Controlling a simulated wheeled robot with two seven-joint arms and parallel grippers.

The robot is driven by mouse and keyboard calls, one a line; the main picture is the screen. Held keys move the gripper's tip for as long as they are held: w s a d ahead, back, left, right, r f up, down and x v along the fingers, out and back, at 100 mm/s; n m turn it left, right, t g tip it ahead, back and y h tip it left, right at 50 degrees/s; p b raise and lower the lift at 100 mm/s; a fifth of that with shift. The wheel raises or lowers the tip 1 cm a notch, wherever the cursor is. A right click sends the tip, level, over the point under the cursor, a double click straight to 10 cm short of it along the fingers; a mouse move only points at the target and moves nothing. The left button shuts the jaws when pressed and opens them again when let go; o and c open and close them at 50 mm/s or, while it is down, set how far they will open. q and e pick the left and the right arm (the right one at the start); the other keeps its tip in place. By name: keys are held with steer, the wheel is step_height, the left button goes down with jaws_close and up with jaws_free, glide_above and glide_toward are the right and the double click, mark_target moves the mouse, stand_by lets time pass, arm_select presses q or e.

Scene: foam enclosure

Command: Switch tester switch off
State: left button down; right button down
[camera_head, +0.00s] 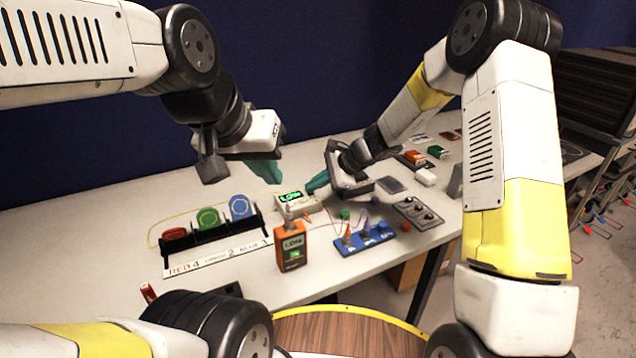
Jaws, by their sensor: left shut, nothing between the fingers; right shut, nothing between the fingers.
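A white box with a lit green display (293,198) sits on the table near the middle. An orange handheld device (291,247) with a dark screen, lit green text and knobs on top stands upright in front of it. I cannot tell which of the two is the tester, and no switch position is readable. My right gripper (318,182) is shut and empty, its teal fingertips close to the right end of the white box; I cannot tell if they touch. My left gripper (268,172) is shut and empty, above the table behind the white box.
A black rack (215,233) with red, green and blue rings stands at left behind a labelled strip (215,256). A blue block with cones (365,239) and a grey panel with knobs (418,212) lie to the right. Far-left tabletop is clear.

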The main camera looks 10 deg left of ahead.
steer(key=shift+r, duration=0.1)
steer(key=shift+r, duration=0.55)
steer(key=shift+r, duration=2.55)
